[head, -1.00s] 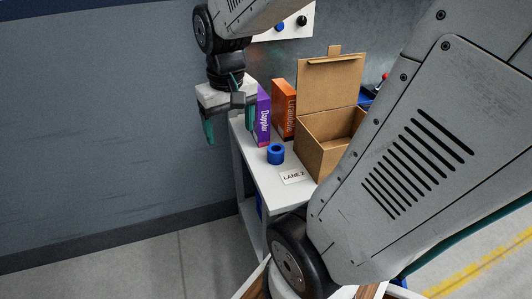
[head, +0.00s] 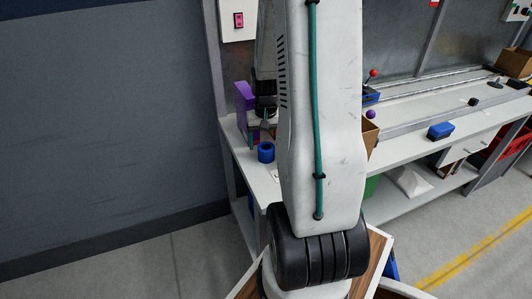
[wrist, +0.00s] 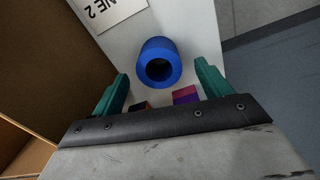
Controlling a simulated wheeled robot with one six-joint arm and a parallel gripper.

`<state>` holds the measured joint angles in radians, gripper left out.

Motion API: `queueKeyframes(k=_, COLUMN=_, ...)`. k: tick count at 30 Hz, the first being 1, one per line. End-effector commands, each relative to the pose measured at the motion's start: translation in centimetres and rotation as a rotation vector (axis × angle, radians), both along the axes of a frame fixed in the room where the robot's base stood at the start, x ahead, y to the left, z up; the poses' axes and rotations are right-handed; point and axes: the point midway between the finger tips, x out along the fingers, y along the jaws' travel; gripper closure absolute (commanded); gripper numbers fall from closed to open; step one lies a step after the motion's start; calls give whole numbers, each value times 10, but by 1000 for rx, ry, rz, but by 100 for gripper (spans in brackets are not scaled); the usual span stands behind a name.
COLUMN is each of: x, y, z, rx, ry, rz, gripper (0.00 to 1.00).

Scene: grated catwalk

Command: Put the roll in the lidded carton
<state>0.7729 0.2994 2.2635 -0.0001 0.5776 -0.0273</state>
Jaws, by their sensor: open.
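The roll is a short blue cylinder with a hole (head: 266,152), on the grey bench near its left end. In the wrist view the roll (wrist: 158,48) lies ahead of my gripper (wrist: 161,76), centred between the two teal fingertips with gaps at both sides. My gripper is open and empty; in the head view it (head: 262,132) is above and just behind the roll, partly hidden by my arm. The brown carton shows only as a small strip (head: 370,138) right of my arm. Its brown wall (wrist: 62,45) fills the left of the wrist view. Its lid is hidden.
A purple box (head: 243,97) stands behind the roll, close to my gripper; its top edge shows in the wrist view (wrist: 185,95). Further right on the bench are a purple ball (head: 370,114) and a blue block (head: 440,130).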

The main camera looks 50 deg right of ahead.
Motion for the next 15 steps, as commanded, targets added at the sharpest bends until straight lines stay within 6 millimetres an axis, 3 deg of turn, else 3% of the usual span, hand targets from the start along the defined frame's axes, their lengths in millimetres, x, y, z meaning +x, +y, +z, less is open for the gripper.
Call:
queueKeyframes(k=6, x=-2, y=0, z=-32, rx=3, ry=3, rz=0, gripper=23)
queueKeyframes(k=15, x=-1, y=0, z=-38, rx=1, ry=1, rz=0, gripper=23)
